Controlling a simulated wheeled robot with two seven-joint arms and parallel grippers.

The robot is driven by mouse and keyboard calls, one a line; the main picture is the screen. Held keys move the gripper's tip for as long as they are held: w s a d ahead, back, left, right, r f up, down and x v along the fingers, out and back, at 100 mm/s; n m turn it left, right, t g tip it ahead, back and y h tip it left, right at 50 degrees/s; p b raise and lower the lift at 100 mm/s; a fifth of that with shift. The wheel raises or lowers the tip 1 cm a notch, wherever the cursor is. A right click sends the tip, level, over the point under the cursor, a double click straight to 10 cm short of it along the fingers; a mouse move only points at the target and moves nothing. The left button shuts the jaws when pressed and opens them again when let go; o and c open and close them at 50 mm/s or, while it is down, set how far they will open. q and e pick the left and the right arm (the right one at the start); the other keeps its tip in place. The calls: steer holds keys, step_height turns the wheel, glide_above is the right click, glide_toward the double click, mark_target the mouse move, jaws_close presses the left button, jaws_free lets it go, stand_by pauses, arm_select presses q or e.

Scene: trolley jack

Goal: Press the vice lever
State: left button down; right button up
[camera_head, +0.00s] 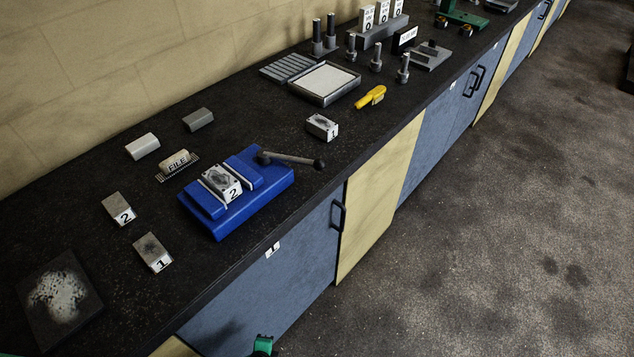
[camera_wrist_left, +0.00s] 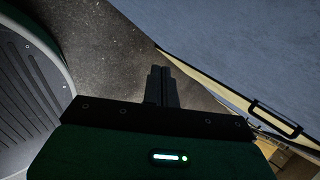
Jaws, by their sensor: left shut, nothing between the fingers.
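The blue vice (camera_head: 270,190) sits on the dark bench top near the front edge. A grey block marked 2 (camera_head: 222,182) sits between its jaws. The vice lever (camera_head: 292,159) is a grey bar with a dark ball end, pointing right toward the bench edge. My left gripper (camera_wrist_left: 162,72) shows in the left wrist view with its dark fingers together and nothing between them. It is over the floor beside the cabinet front, away from the lever. My right gripper cannot be made out.
Blocks marked 1 and 2 (camera_head: 120,208), a FILE brush (camera_head: 177,163), a grey tray (camera_head: 325,83) and a yellow tool (camera_head: 371,97) lie around the vice. A cabinet handle (camera_head: 338,217) sticks out below the bench edge. The floor (camera_head: 480,220) at right is clear.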

arm_select(q)
steer(key=w+d+r+m+t+h+b, duration=0.1)
steer(key=w+d+r+m+t, duration=0.25)
steer(key=r, duration=0.65)
steer(key=w+d+r+m+t, duration=0.2)
steer(key=w+d+r+m, duration=0.25)
steer(key=r, duration=0.45)
steer(key=w+d+r+m+t+h+b, duration=0.1)
steer(key=w+d+r+m+t, duration=0.3)
steer(key=r, duration=0.6)
step_height(320, 180, up, 14)
steer(key=m+t, duration=0.2)
steer(key=m, duration=0.4)
steer(key=shift+w+d+t, duration=0.3)
steer(key=shift+w+t, duration=0.05)
steer(key=shift+f, duration=0.1)
steer(key=p, duration=0.4)
glide_toward(319, 169)
steer(key=x, duration=0.5)
steer(key=shift+w, duration=0.3)
steer(key=shift+w+p, duration=0.35)
steer(key=shift+w, duration=0.3)
